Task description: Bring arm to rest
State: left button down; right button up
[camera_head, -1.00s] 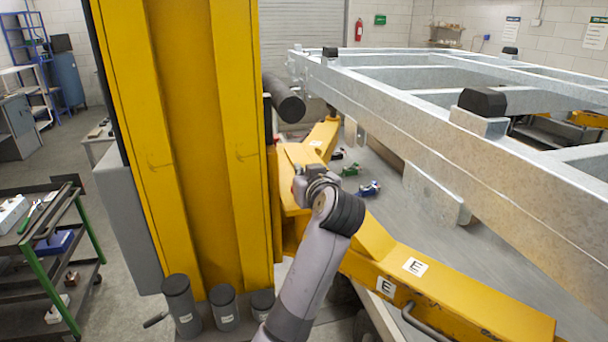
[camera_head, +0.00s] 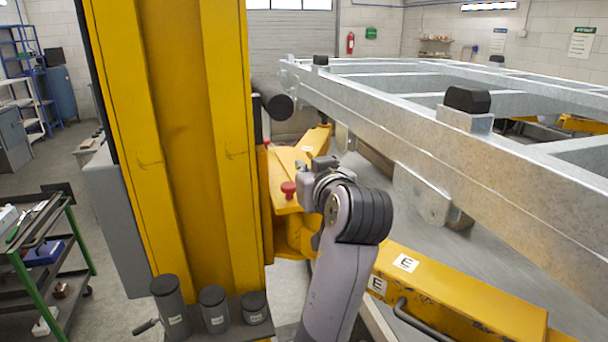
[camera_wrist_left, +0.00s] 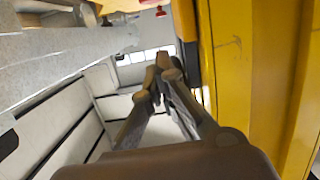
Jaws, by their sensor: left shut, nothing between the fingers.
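My left gripper (camera_wrist_left: 162,72) shows in the left wrist view with its dark fingers together and nothing between them. It points into free air, with the yellow column (camera_wrist_left: 255,60) close on the right side of that picture. In the head view one grey arm of mine (camera_head: 340,270) rises from the bottom middle, and its wrist bends away from me. The fingers are hidden behind the wrist there. My right gripper is not in view.
The yellow column (camera_head: 185,120) stands left of the arm. The galvanized trailer frame (camera_head: 420,130) runs along the right. A red knob (camera_head: 288,188) sits on the yellow base just left of the wrist. Dark cylinders (camera_head: 170,305) stand at the column's foot. A tool cart (camera_head: 45,250) is far left.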

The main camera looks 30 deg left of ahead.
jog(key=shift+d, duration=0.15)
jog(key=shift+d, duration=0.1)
